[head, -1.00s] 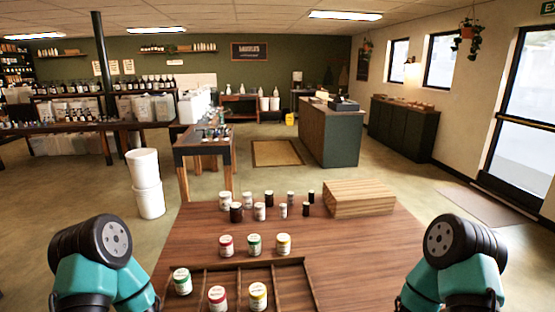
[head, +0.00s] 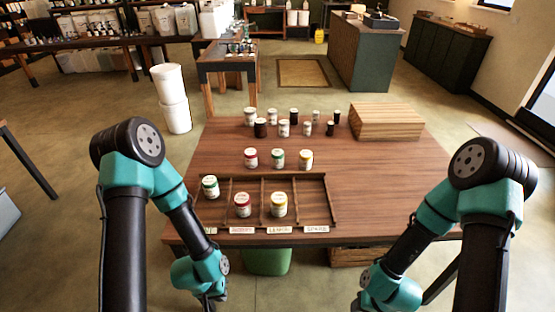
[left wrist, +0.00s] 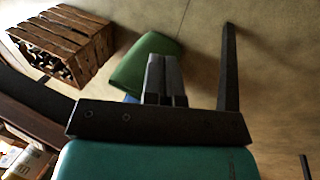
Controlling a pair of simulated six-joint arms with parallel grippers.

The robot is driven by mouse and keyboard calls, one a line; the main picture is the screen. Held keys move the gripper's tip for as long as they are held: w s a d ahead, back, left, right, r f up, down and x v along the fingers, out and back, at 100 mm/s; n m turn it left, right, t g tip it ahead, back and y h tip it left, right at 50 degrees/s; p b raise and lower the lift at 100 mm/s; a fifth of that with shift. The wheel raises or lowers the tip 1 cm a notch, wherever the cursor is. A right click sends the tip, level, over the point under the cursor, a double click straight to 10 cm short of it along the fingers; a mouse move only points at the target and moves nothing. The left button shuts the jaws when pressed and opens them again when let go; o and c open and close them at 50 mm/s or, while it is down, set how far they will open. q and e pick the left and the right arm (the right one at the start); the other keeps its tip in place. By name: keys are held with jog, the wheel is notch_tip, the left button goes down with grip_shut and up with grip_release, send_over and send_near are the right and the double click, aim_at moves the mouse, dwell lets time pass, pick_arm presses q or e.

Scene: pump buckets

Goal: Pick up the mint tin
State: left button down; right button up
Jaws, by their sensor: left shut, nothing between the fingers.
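One green tin (head: 278,158) stands on the table between a red and a yellow one. Another green tin (head: 210,187) stands in the leftmost compartment of the wooden tray (head: 318,202). My left gripper (head: 213,301) hangs low in front of the table, well away from the tins. In the left wrist view my left gripper (left wrist: 165,76) is shut and empty, pointing towards the floor. My right arm's wrist is at the bottom edge of the head view; its fingers are not visible.
A red tin (head: 242,204) and a yellow tin (head: 279,204) stand in the tray. Several small jars and a wooden box (head: 386,121) are at the table's back. A green bucket (head: 266,262) and slatted crate (left wrist: 68,44) are below the front edge. The table's right side is clear.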

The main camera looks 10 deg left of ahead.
pick_arm(q)
jog(key=c, duration=1.8)
grip_release()
jog(key=o, duration=1.6)
jog(key=shift+o, duration=0.2)
